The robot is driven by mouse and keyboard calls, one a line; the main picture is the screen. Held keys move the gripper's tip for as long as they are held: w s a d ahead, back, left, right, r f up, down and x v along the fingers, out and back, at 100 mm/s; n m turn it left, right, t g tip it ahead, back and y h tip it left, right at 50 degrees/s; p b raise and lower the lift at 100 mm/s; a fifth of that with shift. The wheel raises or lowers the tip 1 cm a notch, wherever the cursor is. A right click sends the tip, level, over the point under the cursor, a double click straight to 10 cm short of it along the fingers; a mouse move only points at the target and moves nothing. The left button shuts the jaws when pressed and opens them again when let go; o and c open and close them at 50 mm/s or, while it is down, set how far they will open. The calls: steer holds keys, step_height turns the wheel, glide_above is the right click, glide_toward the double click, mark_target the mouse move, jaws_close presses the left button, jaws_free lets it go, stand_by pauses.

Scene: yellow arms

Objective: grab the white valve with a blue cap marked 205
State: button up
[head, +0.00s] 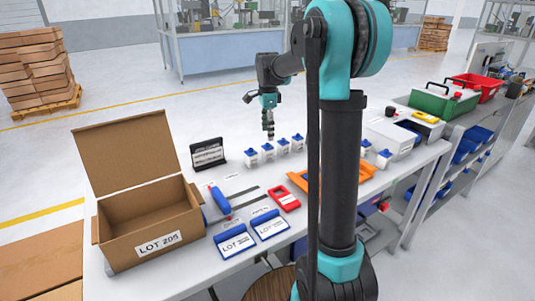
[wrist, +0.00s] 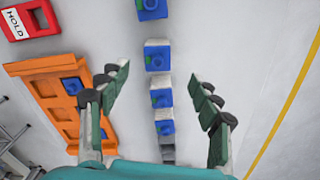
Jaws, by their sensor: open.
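Several white valves with blue caps stand in a row on the table, among them a front-left one (head: 251,158) and a right-end one (head: 297,143). In the wrist view the row runs between my open fingers, with one valve (wrist: 157,57) just beyond the fingertips and another (wrist: 161,97) between them. Their markings are too small to read, so I cannot tell which is 205. My gripper (head: 269,134) hangs above the row, open and empty; its fingers also show in the wrist view (wrist: 162,78).
An open cardboard box (head: 150,220) labelled LOT 205 stands at the table's left. An orange tray (wrist: 62,100) with a blue-capped piece lies beside the row. A red HOLD item (wrist: 30,18), blue-edged cards (head: 234,242) and a black sign (head: 208,154) are nearby.

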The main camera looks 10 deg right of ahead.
mark_target(267, 146)
steer(key=f, duration=1)
steer(key=shift+s+a, duration=0.15)
steer(key=shift+s, duration=0.1)
steer(key=c, duration=1.4)
